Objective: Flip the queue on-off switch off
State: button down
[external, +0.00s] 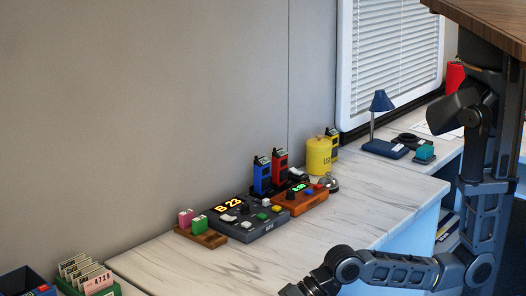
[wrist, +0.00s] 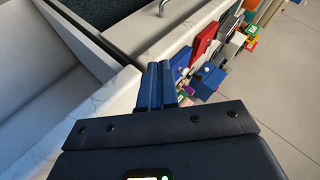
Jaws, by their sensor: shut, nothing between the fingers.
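A dark grey queue box (external: 259,229) with a lit "B 23" display sits on the marble counter along the wall. It carries small white, green and black controls; I cannot tell at this size which is the on-off switch or how it is set. My gripper's two blue fingers (wrist: 160,68) are together and empty in the wrist view, over a pale counter edge. The grey box is not recognisable in the wrist view. In the external view my arm runs along the bottom right, in front of and below the box, and its end is cut off by the frame.
An orange box (external: 301,202) with a green display adjoins the grey box on the right. Blue (external: 262,177) and red (external: 280,167) radios stand behind. A wooden block (external: 201,237) with pink and green pieces is to the left. The counter's front (external: 345,220) is clear.

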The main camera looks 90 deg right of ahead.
jog(key=w+a+r+m+g+b, duration=0.1)
jog(key=w+a+r+m+g, duration=0.3)
jog(key=w+r, duration=0.75)
jog(key=w+d+r+h, duration=0.2)
jog(key=w+d, duration=0.6)
jog(key=d, duration=0.3)
jog(key=s+d+r+n+g+h, duration=0.1)
jog(key=s+d+g, duration=0.15)
jog(key=d, duration=1.45)
jog(key=s+d+n+g+h, duration=0.1)
jog(key=s+d+n, duration=0.15)
jog(key=d, duration=1.55)
jog(key=s+d+r+g, duration=0.1)
jog(key=s+d, duration=0.7)
jog(key=d, duration=0.4)
jog(key=shift+s+r, duration=0.35)
jog(key=shift+s, duration=0.05)
jog(key=shift+d+n, duration=0.1)
jog(key=shift+n, duration=0.15)
jog(key=shift+f, duration=0.1)
